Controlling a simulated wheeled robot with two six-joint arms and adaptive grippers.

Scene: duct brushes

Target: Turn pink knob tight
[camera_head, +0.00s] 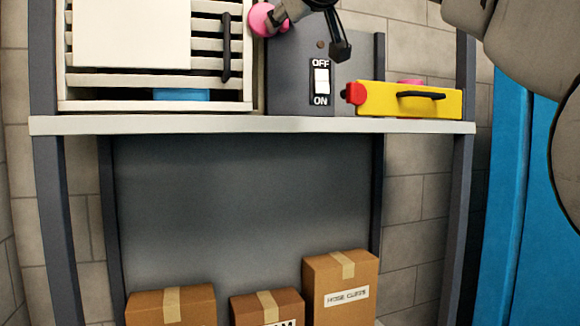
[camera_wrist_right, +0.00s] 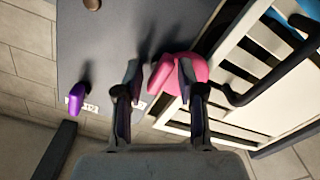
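The pink knob (camera_head: 262,20) is on the grey panel (camera_head: 290,75), beside the white slatted unit, at the top of the head view. In the right wrist view the pink knob (camera_wrist_right: 203,68) shows its round base and a raised grip. My right gripper (camera_head: 308,36) is at the knob with its fingers apart. In the right wrist view the gripper (camera_wrist_right: 159,70) has the raised grip between its fingers, close to the right finger, with a gap to the left finger. The right finger covers part of the knob; contact is unclear. My left gripper is not in view.
A purple knob (camera_wrist_right: 76,97) is on the panel. An OFF/ON switch (camera_head: 321,80) is below the gripper. A yellow box (camera_head: 380,100) with a black handle and red end stands right on the shelf (camera_head: 250,125). The slatted unit's black handle (camera_head: 226,48) is near the knob. Cardboard boxes (camera_head: 340,285) stand below.

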